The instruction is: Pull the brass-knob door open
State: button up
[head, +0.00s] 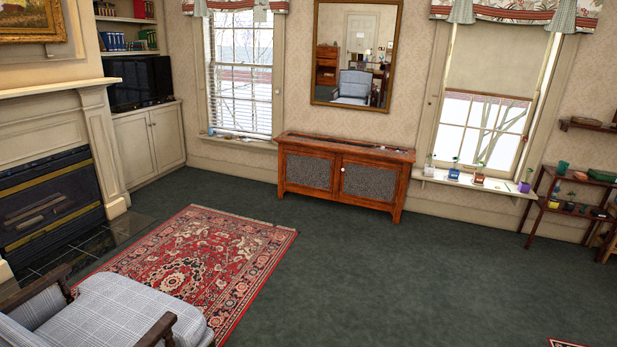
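A low reddish-brown wooden cabinet (342,143) stands against the far wall under the mirror. It has two doors with dark speckled panels, a left door (307,172) and a right door (369,182). Both look shut. A small bright knob (342,170) shows near the middle, at the right door's left edge; it is too small to tell if it is brass. A cream built-in cupboard (149,141) at the left also has two shut doors with tiny knobs. My gripper is not in view, and the cabinets are across the room.
A plaid armchair (118,312) stands at the lower left, by a red patterned rug (190,262). A fireplace (50,195) is on the left. A wooden plant stand (548,208) is at the right. Open dark green carpet (390,275) lies before the wooden cabinet.

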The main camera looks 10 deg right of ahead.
aim_at(315, 172)
jog(key=i+z, duration=0.45)
jog(key=i+l+z, duration=0.3)
jog(key=i, duration=0.95)
jog(key=i+j+z, duration=0.3)
jog(key=i, duration=0.95)
jog(key=i+u, duration=0.2)
jog(key=i, duration=0.3)
jog(key=i+u, duration=0.2)
jog(key=i, duration=0.3)
jog(key=i+l+u, duration=0.15)
jog(key=i, duration=0.35)
jog(key=i+l+u, duration=0.2)
jog(key=i, duration=0.3)
jog(key=i+l+u, duration=0.2)
jog(key=i, duration=0.25)
